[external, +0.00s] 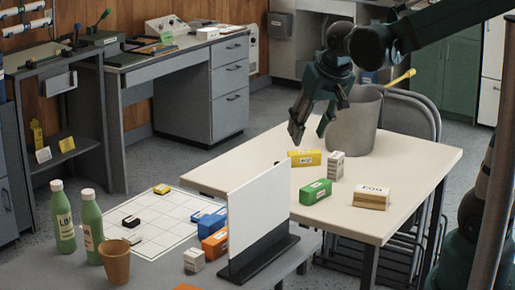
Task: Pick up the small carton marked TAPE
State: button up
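My gripper (310,133) points down above the back of the light table, with its two fingers apart and nothing between them. Just below it lies a yellow carton (304,158) with a dark-lettered label. Beside that, to the right, a small white carton (336,167) stands upright, its lettering too small to read. A green carton (315,192) lies nearer the camera, and a tan and white carton (372,197) lies to the right. I cannot make out the word TAPE on any carton.
A grey bin (355,120) stands behind the cartons, with a yellow-handled tool (398,79) at its rim. A white upright panel (258,215) stands between this table and a grey one holding bottles (90,225), a brown cup (116,262) and more cartons (214,243).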

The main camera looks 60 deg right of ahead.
jog(key=w+d+f+m+g+p, duration=0.1)
jog(key=w+d+m, duration=0.1)
jog(key=d, duration=0.3)
jog(key=w+d+f+m+h+p, duration=0.1)
jog(key=w+d, duration=0.2)
jog(key=d, duration=0.1)
jog(key=w+d+f+m+g+p, duration=0.1)
jog(key=w+d+f+m, duration=0.1)
jog(key=d, duration=0.3)
jog(key=m+g+h+p, duration=0.1)
jog(key=m+g+p, duration=0.1)
jog(key=m+p, duration=0.25)
send_near(336, 155)
jog(key=x, duration=0.2)
jog(key=shift+w+d+f+m+b, duration=0.15)
jog(key=shift+d+f+m+b, duration=0.1)
jog(key=shift+d+m+b, duration=0.2)
jog(key=shift+f, duration=0.15)
jog(key=shift+x, duration=1.2)
jog(key=shift+b+x, duration=0.85)
jog(key=shift+x, duration=1.75)
jog(key=shift+a, duration=0.2)
